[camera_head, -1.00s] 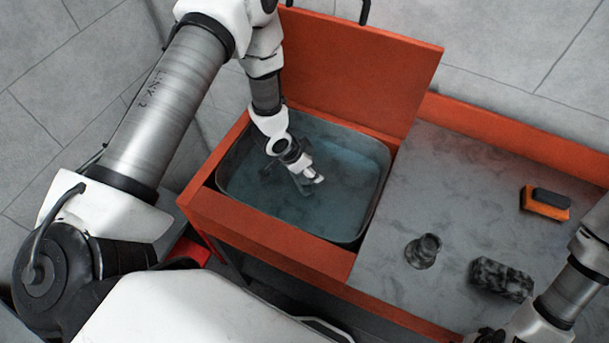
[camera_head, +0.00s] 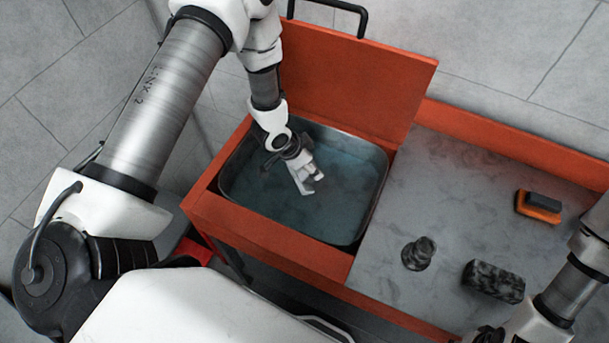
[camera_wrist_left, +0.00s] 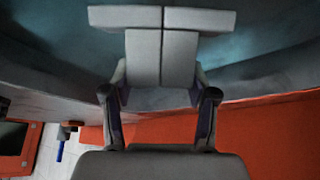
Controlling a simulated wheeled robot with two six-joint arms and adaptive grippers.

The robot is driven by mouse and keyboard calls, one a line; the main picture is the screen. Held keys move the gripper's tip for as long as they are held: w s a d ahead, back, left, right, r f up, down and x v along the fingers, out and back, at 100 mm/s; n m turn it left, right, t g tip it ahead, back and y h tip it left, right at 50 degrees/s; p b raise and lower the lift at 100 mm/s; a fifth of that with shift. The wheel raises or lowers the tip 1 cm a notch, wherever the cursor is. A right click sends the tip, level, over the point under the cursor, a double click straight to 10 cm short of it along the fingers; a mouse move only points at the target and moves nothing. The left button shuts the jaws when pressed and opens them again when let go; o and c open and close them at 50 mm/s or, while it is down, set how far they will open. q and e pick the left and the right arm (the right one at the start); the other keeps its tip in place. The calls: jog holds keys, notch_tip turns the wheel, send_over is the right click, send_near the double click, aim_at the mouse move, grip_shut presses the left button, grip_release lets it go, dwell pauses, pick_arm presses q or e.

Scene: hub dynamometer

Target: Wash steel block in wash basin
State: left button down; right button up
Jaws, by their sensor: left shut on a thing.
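A dark, mottled block (camera_head: 494,281), which looks like the steel block, lies on the bench top right of the basin. The wash basin (camera_head: 352,240) is a metal tub of bluish water in an orange frame. My left gripper (camera_head: 314,184) points down into the basin, at or just under the water. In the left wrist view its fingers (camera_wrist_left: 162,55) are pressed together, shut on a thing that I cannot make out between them.
The basin's orange lid (camera_head: 350,75) stands open behind it, with a black handle on top. A dark stepped cylinder (camera_head: 418,253) stands on the grey bench top (camera_head: 430,185), and an orange and black brush-like thing (camera_head: 539,206) lies farther back. The bench's middle is clear.

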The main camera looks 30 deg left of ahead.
pick_arm(q)
jog(key=shift+r+p, duration=3.25)
jog(key=shift+r, duration=1.45)
notch_tip(320, 180, up, 4)
jog(key=shift+p, duration=0.5)
jog(key=shift+w, duration=0.1)
jog(key=shift+f, duration=0.1)
